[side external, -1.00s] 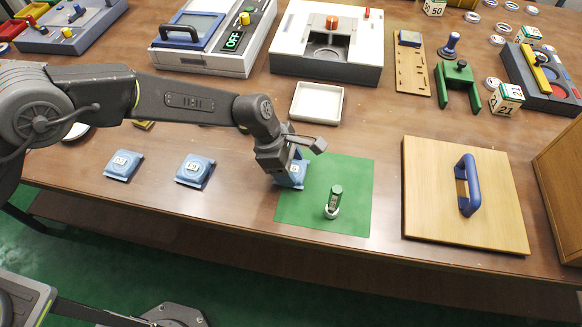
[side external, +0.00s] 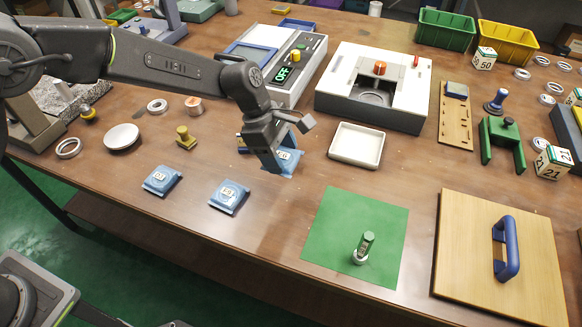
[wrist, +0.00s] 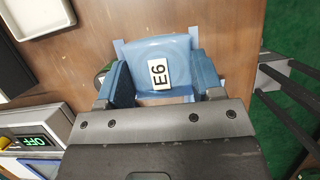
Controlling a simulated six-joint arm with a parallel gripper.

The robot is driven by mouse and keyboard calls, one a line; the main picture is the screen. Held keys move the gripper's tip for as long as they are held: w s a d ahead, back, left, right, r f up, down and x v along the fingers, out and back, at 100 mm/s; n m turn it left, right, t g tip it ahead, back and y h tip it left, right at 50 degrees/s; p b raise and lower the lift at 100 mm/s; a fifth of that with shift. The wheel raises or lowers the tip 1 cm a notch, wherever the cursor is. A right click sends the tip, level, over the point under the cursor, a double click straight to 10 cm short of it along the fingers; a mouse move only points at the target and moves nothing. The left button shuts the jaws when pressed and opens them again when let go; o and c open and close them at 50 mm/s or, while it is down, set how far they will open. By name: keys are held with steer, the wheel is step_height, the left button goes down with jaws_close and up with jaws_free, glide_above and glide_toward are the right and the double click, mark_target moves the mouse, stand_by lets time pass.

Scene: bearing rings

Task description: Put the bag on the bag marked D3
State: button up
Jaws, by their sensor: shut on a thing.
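My gripper (side external: 282,168) is shut on a blue bag (side external: 289,156) with a white label. The wrist view shows this bag (wrist: 150,50) between the two fingers, its label reading E6. In the side view it is held above the table, left of the green mat and clear of it. Two similar blue bags lie flat on the table to the left, one at the far left (side external: 161,180) and one nearer my gripper (side external: 228,197). Their labels are too small to read surely, so I cannot tell which is D3.
A white tray (side external: 357,146) is right of my gripper. A wooden board with a blue handle (side external: 508,248) lies at the right.

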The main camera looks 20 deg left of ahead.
steer(key=shift+w+a+r, duration=0.1)
steer(key=shift+a+r, duration=0.2)
steer(key=shift+a, duration=0.3)
steer(key=a, duration=1.2)
steer(key=s+a+r, duration=0.1)
steer(key=s+a, duration=0.6)
steer(key=a, duration=0.6)
steer(key=s+a+r, duration=0.1)
steer(key=s+a, duration=0.6)
steer(key=a, duration=0.6)
glide_above(163, 178)
steer(key=a, duration=0.2)
steer(key=f, duration=0.6)
steer(key=shift+s+d+f, duration=0.1)
steer(key=shift+d+f, duration=0.05)
steer(key=shift+d, duration=0.1)
steer(key=shift+d+f, duration=0.1)
steer(key=shift+f, duration=2)
steer(key=shift+f, duration=0.1)
